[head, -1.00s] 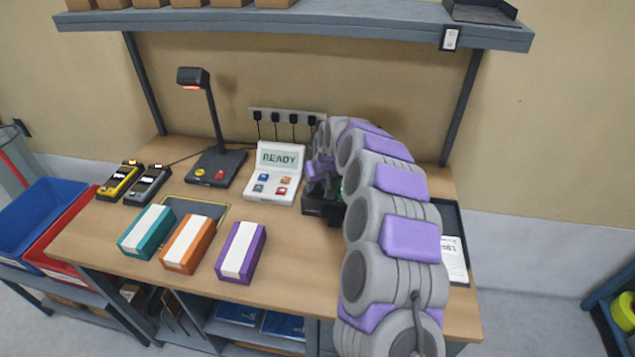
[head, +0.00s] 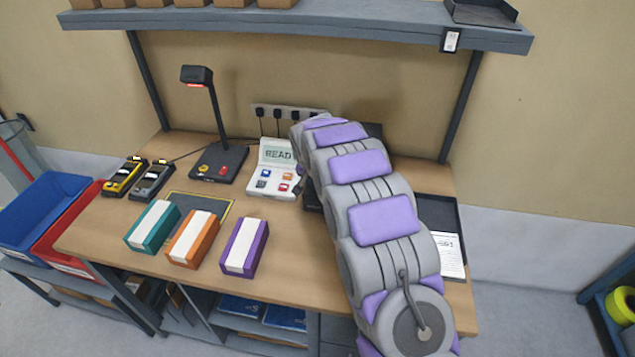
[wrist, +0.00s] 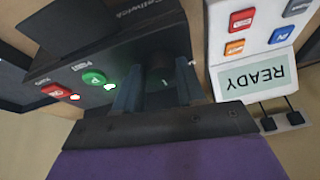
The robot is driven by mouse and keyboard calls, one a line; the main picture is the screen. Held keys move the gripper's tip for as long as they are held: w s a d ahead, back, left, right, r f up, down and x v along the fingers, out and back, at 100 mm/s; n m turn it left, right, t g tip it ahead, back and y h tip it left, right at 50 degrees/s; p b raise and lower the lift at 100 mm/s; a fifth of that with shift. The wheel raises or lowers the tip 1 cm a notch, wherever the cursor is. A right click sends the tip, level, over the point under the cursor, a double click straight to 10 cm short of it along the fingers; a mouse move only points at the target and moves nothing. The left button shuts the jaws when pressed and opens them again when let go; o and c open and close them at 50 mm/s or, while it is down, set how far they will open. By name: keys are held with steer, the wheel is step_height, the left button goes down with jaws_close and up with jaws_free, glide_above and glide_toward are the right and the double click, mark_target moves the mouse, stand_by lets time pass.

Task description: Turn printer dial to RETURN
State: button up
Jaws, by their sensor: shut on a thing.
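The printer (wrist: 120,45) is a dark box, seen upside down in the wrist view, with a green button (wrist: 94,77) and a red button (wrist: 57,91) on its panel. My gripper (wrist: 158,88) is at this panel, its two fingers closed around the dark dial (wrist: 161,78) between them. The dial's pointer and labels are too dark and covered to read. In the head view my arm hides the dial, my gripper and nearly all of the printer.
A white console (head: 272,180) with a READY screen stands just left of my arm. Teal (head: 153,227), orange (head: 193,239) and purple (head: 244,247) boxes lie at the table's front. A scanner stand (head: 215,160) is further left. A shelf (head: 300,25) hangs above.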

steer(key=shift+w+a+r+m, duration=0.1)
steer(key=shift+r+m, duration=0.05)
steer(key=shift+m, duration=0.25)
steer(key=o, duration=0.8)
steer(key=shift+a, duration=0.1)
steer(key=shift+c, duration=0.2)
steer(key=p+v, duration=0.2)
steer(key=v, duration=1.5)
steer(key=shift+a, duration=0.3)
steer(key=shift+w, duration=0.1)
